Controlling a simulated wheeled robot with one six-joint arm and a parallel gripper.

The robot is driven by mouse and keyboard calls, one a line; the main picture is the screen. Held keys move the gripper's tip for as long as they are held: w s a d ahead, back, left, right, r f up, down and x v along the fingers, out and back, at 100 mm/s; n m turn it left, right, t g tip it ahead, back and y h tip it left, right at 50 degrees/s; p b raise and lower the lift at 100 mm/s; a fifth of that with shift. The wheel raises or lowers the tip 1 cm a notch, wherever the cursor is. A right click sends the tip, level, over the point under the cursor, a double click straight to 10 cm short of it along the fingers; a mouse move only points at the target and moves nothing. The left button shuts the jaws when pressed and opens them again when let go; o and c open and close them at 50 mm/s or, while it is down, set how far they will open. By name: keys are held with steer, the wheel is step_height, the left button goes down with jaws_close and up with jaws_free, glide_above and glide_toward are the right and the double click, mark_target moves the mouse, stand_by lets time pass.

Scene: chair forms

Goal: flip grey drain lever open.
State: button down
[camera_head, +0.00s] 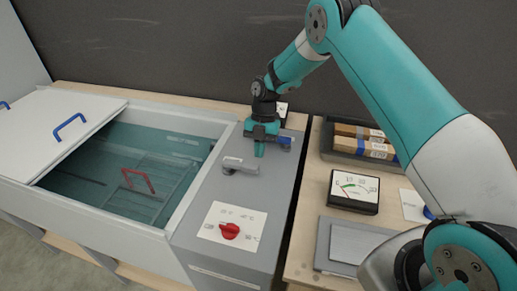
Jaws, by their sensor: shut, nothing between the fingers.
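The grey drain lever (240,165) sits on the grey panel (206,199) to the right of the tank. It lies roughly level, with a round pivot under its left part. My gripper (259,151) is just behind the lever's right part, with its fingers shut and pointing down. The fingers hold nothing. I cannot tell whether the fingertips touch the lever or the panel.
A red knob (230,231) on a white plate stands nearer on the panel. The tank (205,125) holds water and a red handle (138,180); a white lid with a blue handle (70,126) covers its left. A meter (353,191) and a tray of boxes (340,157) stand right.

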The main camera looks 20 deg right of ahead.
steer(key=shift+s+a, duration=0.5)
steer(key=shift+s, duration=0.15)
